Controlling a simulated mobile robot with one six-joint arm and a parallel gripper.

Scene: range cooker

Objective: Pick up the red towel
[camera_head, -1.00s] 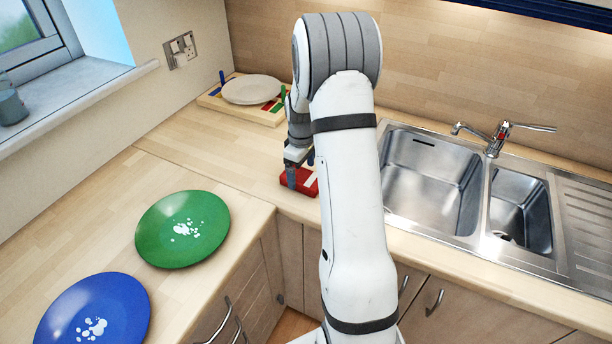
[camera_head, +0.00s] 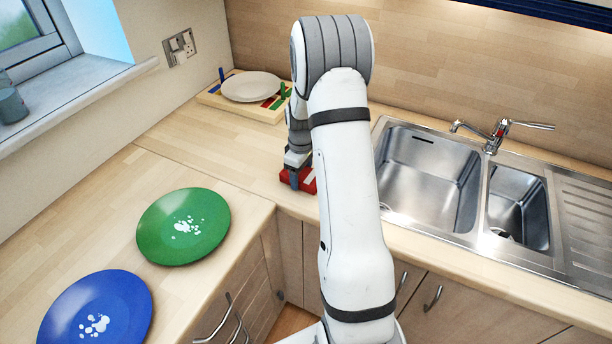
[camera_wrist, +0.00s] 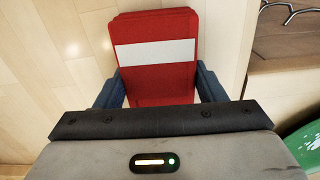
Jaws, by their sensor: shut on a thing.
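The red towel (camera_wrist: 155,80) is folded flat with a white stripe across it and lies on the wooden counter. In the head view the towel (camera_head: 311,185) shows only in part, left of the sink, behind my arm. My gripper (camera_wrist: 160,82) has one finger on each side of the towel in the wrist view and is shut on it. In the head view my gripper (camera_head: 296,180) points down at the towel, low over the counter; its fingertips are partly hidden.
A green plate (camera_head: 183,228) and a blue plate (camera_head: 97,308), both with white spots, lie on the left counter. A white plate (camera_head: 251,87) rests on a wooden rack (camera_head: 228,104) in the back corner. The steel sink (camera_head: 428,180) and tap (camera_head: 497,136) are right of my arm.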

